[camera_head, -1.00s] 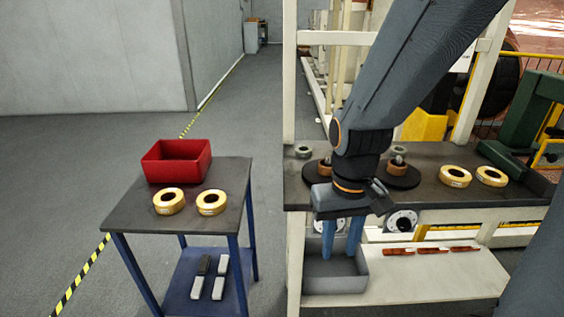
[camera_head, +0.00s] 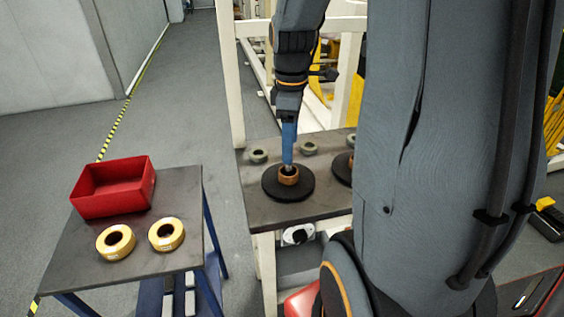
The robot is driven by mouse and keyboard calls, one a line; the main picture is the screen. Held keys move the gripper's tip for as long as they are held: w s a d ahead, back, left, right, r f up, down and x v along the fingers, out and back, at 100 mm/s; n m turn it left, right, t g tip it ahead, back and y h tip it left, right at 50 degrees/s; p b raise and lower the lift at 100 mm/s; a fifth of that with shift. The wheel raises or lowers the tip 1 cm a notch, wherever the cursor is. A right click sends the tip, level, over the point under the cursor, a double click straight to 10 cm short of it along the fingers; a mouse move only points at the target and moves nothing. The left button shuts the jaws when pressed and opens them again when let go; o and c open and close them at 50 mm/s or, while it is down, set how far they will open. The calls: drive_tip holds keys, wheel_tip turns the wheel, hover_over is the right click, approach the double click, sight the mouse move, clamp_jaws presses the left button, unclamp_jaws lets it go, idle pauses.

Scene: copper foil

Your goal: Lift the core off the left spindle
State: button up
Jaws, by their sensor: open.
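The left spindle's round black disc (camera_head: 270,186) sits on the dark bench, with a copper-brown core (camera_head: 288,180) around its centre. A small grey spindle tip (camera_head: 288,168) shows at the top of the core. My gripper (camera_head: 288,160) points down directly over the core, with its blue fingers open. The fingers overlap in this view, so I cannot tell whether they touch the core. A second black disc (camera_head: 341,168) is to the right, mostly hidden behind my arm.
Two grey-green rings (camera_head: 258,156) (camera_head: 309,148) lie on the bench (camera_head: 285,216) behind the discs. A side table (camera_head: 187,195) at left carries a red bin (camera_head: 112,190) and two yellow rolls (camera_head: 115,242) (camera_head: 166,234). My arm hides the bench's right part.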

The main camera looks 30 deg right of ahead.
sight(289, 166)
drive_tip(key=shift+w+d+f, duration=0.15)
drive_tip(key=shift+d+f, duration=0.05)
drive_tip(key=f, duration=0.2)
drive_tip(key=f+p, duration=0.1)
drive_tip(key=f, duration=0.1)
drive_tip(key=a+f, duration=0.1)
drive_tip(key=shift+s+f, duration=0.3)
drive_tip(key=shift+f, duration=0.8)
drive_tip(key=shift+d, duration=0.1)
drive_tip(key=c, duration=1.1)
